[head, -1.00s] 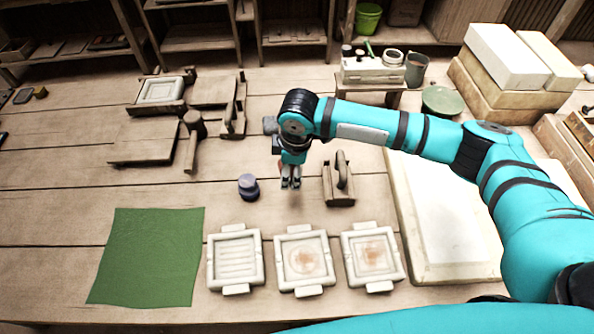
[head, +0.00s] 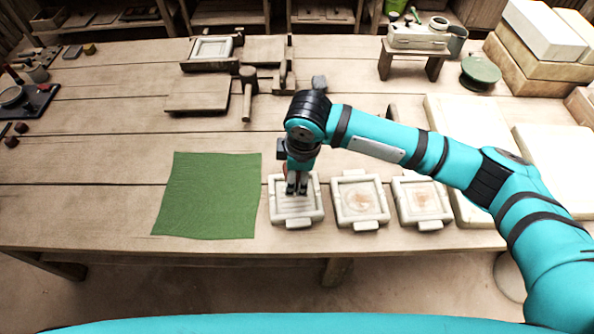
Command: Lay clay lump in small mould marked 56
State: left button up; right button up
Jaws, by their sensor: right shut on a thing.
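Three pale square moulds with handle tabs stand in a row near the table's front edge. The left mould (head: 297,217) has a ribbed floor, the middle mould (head: 360,202) and the right mould (head: 422,202) have orange-brown stains. I cannot read any number on them. My right gripper (head: 297,191) points down over the left mould and hides part of its inside. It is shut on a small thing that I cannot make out. I cannot tell whether that thing touches the mould. No clay lump shows clearly. My left gripper is not in view.
A green cloth (head: 208,195) lies left of the moulds. Wooden boards (head: 208,97) and a mallet (head: 247,93) lie farther back. Pale slabs (head: 465,127) are at the right, partly behind my arm. A small bench (head: 412,62) stands at the back. The table's left front is clear.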

aim_at(296, 189)
notch_tip(296, 189, down, 5)
jog(key=b, duration=0.4)
jog(key=shift+a+r, duration=0.1)
jog(key=shift+r, duration=0.1)
jog(key=shift+f, duration=0.85)
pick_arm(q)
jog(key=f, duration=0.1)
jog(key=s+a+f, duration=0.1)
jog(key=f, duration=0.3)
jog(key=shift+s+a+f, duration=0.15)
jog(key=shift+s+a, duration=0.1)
pick_arm(e)
jog(key=o, duration=1.1)
jog(key=shift+c, duration=0.2)
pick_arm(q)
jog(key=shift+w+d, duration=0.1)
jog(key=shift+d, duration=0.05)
pick_arm(e)
jog(key=o, duration=0.4)
jog(key=shift+s, duration=0.1)
jog(key=r, duration=0.4)
jog(key=s+r, duration=0.1)
jog(key=r, duration=0.3)
jog(key=d+r, duration=0.1)
jog(key=r, duration=0.3)
jog(key=shift+s+d, duration=0.1)
jog(key=shift+s, duration=0.2)
